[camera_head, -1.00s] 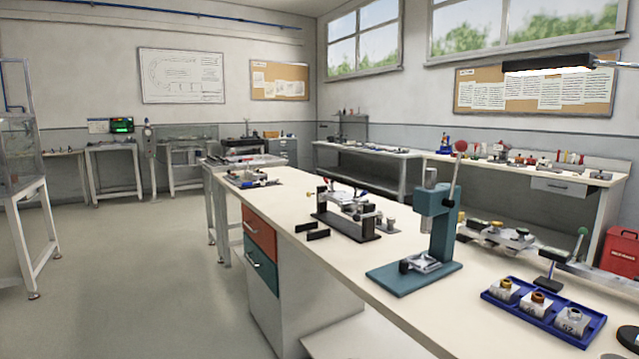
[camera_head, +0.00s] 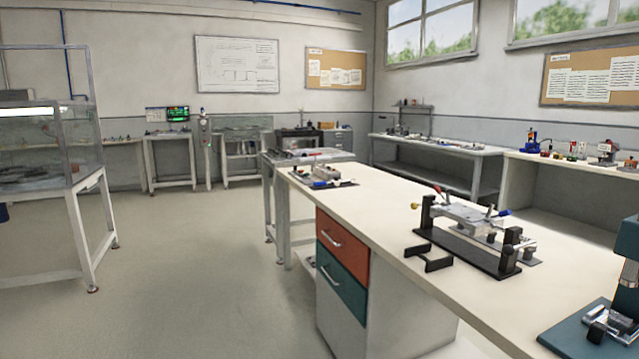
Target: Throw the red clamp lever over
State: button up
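A clamping fixture (camera_head: 470,235) with a dark base and black end blocks stands on the long bench. A small red-tipped lever (camera_head: 437,190) sticks up at its left end, with a yellow knob (camera_head: 414,206) beside it. A blue-tipped lever (camera_head: 503,213) is at its right. The red lever is small, so its exact tilt is hard to tell. My gripper is not in view.
The long bench (camera_head: 375,205) runs from the right foreground to the middle. A black bracket (camera_head: 428,257) lies in front of the fixture. A teal press (camera_head: 600,325) is cut off at right. Open floor (camera_head: 190,260) lies left, up to a glazed white-framed stand (camera_head: 85,225).

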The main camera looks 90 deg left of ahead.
aim_at(439, 192)
jog(key=j+u, duration=0.25)
jog(key=j, duration=0.25)
jog(key=j+u, duration=0.25)
jog(key=j, duration=0.2)
jog(key=j+u, duration=0.25)
jog(key=j, duration=0.25)
jog(key=i+j+u, duration=0.1)
jog(key=j+u, duration=0.15)
jog(key=j, duration=0.2)
jog(key=i+j+u, duration=0.25)
jog(key=j, duration=0.2)
jog(key=i+j, duration=0.1)
jog(key=j, duration=0.35)
jog(key=i+j, duration=0.1)
jog(key=j, duration=0.3)
jog(key=i+j, duration=0.1)
jog(key=j, duration=0.35)
jog(key=l+u, duration=0.1)
jog(key=k+l, duration=0.05)
jog(key=l, duration=0.05)
